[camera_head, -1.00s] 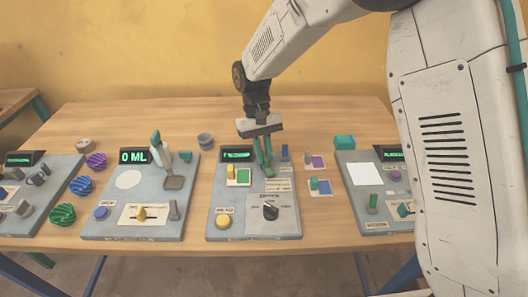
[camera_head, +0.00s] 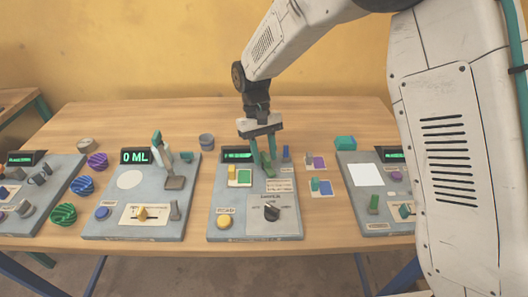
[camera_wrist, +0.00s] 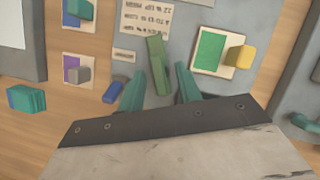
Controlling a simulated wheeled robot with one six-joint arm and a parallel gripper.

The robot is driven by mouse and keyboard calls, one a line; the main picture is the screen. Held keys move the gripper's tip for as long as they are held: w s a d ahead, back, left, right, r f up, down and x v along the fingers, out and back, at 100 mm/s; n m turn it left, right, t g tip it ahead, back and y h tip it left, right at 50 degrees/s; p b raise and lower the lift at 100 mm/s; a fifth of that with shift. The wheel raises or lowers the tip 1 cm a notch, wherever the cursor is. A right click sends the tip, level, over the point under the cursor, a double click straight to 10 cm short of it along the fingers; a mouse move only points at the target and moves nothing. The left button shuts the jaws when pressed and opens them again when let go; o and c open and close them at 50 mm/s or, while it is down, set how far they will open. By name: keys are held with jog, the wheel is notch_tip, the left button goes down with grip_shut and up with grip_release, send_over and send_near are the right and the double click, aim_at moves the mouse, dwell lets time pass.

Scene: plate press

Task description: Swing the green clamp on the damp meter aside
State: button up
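A green clamp (camera_head: 267,165) stands at the back of the middle grey panel (camera_head: 225,198), to the right of a green square with a yellow block. In the wrist view the clamp (camera_wrist: 157,62) is a narrow green bar between my two teal fingers. My gripper (camera_head: 263,157) reaches down over the clamp. Its fingers (camera_wrist: 160,72) stand apart, with a visible gap to the bar on each side. The clamp's lower end near the fingers is partly hidden in the head view. The panel's labels are too small to read.
A blue peg (camera_head: 285,153) stands close to the right of the clamp. A yellow block (camera_wrist: 239,57) is on its other side. A black knob (camera_head: 271,212) and yellow button (camera_head: 224,222) are at the panel's front. Other panels stand left and right.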

jog(key=v, duration=0.7)
jog(key=shift+r, duration=0.3)
jog(key=shift+w, duration=0.15)
